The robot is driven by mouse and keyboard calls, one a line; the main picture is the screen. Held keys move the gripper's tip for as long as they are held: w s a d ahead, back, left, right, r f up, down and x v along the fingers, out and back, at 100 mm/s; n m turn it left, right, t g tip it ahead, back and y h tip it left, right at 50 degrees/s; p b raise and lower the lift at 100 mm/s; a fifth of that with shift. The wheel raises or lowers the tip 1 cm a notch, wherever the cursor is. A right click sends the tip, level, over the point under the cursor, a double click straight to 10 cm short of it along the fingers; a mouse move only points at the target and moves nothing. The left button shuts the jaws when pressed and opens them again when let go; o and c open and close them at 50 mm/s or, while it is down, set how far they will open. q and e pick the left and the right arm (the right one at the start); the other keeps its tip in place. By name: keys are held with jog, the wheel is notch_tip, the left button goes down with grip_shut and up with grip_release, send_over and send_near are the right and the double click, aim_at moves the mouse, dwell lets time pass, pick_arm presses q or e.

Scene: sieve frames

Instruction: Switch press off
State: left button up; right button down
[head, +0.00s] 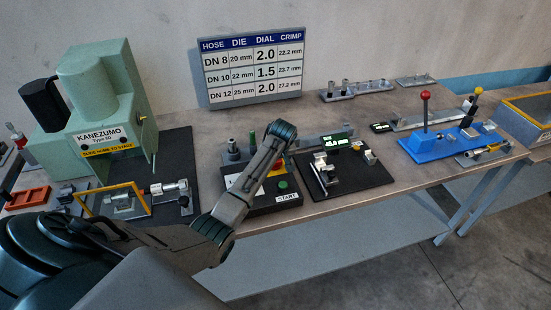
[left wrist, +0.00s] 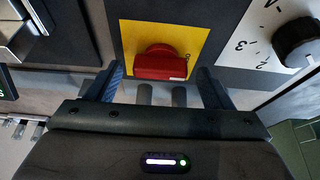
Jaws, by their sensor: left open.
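The press (head: 100,95) is a pale green machine labelled KANEZUMO at the left of the bench. Its dark control box (head: 262,200) stands to its right, with a green button (head: 283,185) above a START label. A red rotary switch (left wrist: 160,65) on a yellow plate (left wrist: 200,35) fills the middle of the left wrist view; its grip lies about crosswise there. My left gripper (left wrist: 161,72) is open, one finger on each side of the red switch; I cannot tell whether they touch it. In the head view my left arm hides most of the switch. My right gripper is not in view.
A black dial (left wrist: 298,42) with a numbered scale sits beside the yellow plate. A crimp chart (head: 253,70) stands at the back. A black mat with a gauge (head: 335,143) lies right of the box, and a blue fixture (head: 435,143) farther right.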

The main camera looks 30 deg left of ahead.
pick_arm(q)
jog(key=b+v, duration=0.3)
jog(key=v, duration=0.7)
jog(key=shift+r+b, duration=0.35)
jog(key=shift+r, duration=0.05)
jog(key=shift+s+f, duration=0.1)
